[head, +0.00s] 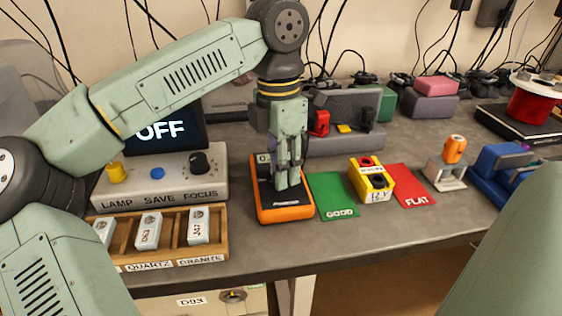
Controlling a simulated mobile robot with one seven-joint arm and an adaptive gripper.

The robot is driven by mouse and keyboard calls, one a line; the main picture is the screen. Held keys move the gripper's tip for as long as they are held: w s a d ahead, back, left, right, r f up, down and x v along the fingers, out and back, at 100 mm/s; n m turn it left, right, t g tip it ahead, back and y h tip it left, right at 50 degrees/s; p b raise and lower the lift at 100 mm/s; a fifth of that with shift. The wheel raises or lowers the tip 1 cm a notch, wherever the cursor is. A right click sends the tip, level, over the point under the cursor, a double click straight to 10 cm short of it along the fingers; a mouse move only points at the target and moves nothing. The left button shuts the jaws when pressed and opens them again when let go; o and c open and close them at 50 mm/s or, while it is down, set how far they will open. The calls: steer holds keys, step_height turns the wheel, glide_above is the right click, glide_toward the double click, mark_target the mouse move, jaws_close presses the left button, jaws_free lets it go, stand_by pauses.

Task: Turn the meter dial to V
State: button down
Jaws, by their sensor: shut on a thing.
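The meter (285,214) is an orange-edged box with a dark face, lying on the grey bench in the middle of the head view. My gripper (288,186) points down onto the meter's face, with its fingers closed together at the dial. The dial itself is hidden behind the fingers, so its setting and the V mark cannot be seen. A small pale display at the meter's upper left is partly covered by my gripper and shows what looks like a 0.
Left of the meter are a LAMP/SAVE/FOCUS control box (140,190) and a wooden sample tray (222,245). To its right are a green GOOD mat (333,196), a yellow 12 V battery (371,181) and a red FLAT mat (408,184). Bare bench lies in front.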

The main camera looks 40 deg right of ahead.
steer(key=shift+m, duration=0.6)
steer(key=c, duration=1.3)
jaws_free()
step_height(320, 180, up, 12)
steer(key=shift+w+d, duration=0.15)
steer(key=shift+w, duration=0.2)
